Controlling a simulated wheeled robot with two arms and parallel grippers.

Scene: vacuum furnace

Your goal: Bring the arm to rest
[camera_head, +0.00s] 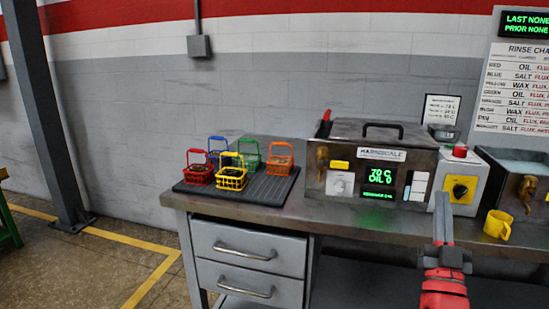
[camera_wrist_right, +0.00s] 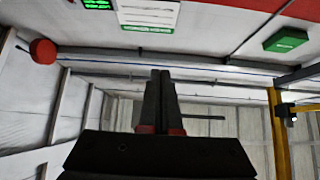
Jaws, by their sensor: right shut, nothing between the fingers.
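My right arm comes up from the lower right in the head view, red with a dark wrist. My right gripper (camera_head: 442,222) points upward in front of the bench's front edge, with nothing in it. In the right wrist view its two dark fingers (camera_wrist_right: 160,95) stand together, shut, pointing toward the upper wall and ceiling. It appears in front of the white box with the yellow dial (camera_head: 460,188); I cannot tell the exact gap. My left gripper is not in view.
The grey workbench (camera_head: 345,222) carries a dark mat (camera_head: 262,190) with several coloured baskets (camera_head: 232,179), a lidded metal machine (camera_head: 372,165) and a yellow cup (camera_head: 497,225). Another metal tank (camera_head: 515,185) stands at right. A dark post (camera_head: 48,110) rises at left; the floor between is clear.

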